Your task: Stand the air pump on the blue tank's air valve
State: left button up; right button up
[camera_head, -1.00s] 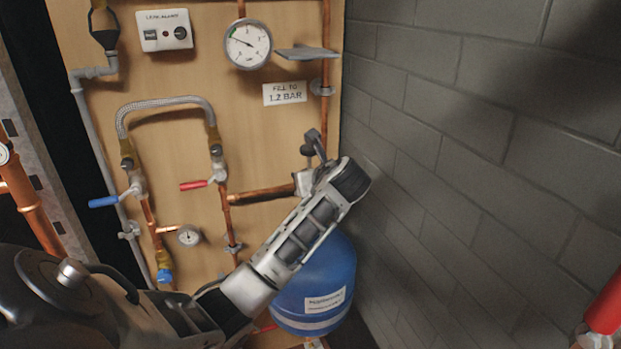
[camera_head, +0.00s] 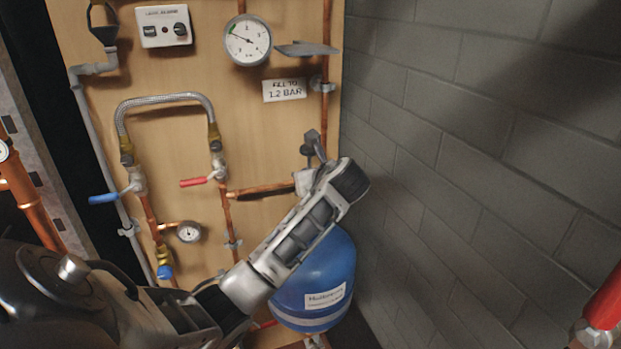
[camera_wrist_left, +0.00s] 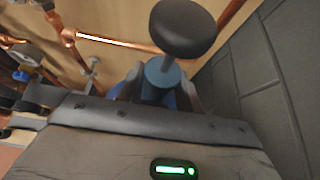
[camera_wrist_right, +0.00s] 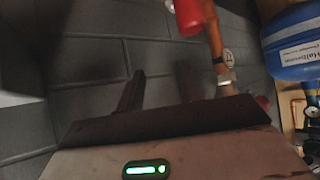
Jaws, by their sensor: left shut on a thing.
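The blue tank (camera_head: 318,283) stands low at the right of the board, partly behind my left arm in the head view. The air pump (camera_wrist_left: 183,28) shows in the left wrist view as a round black knob on a blue-grey body. My left gripper (camera_wrist_left: 160,92) is shut on that body, with a finger on each side. The pump's lower end is hidden. The tank's air valve cannot be made out. My right gripper (camera_wrist_right: 158,90) is open and empty in front of the grey wall, with the tank (camera_wrist_right: 300,45) to its right.
The wooden board (camera_head: 120,230) carries a pressure gauge (camera_head: 247,40), a small shelf (camera_head: 305,49), copper pipes and a blue lever (camera_head: 104,199) and red lever (camera_head: 194,182). A grey block wall (camera_head: 470,170) closes the right side. A red-ended pipe (camera_wrist_right: 190,15) is near my right gripper.

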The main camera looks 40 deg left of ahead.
pick_arm(q)
jog(key=shift+f, duration=0.75)
dwell(0.9)
jog(key=o, duration=1.3)
jog(key=shift+f, duration=0.15)
jog(key=shift+d, duration=0.1)
jog(key=shift+v, duration=4.25)
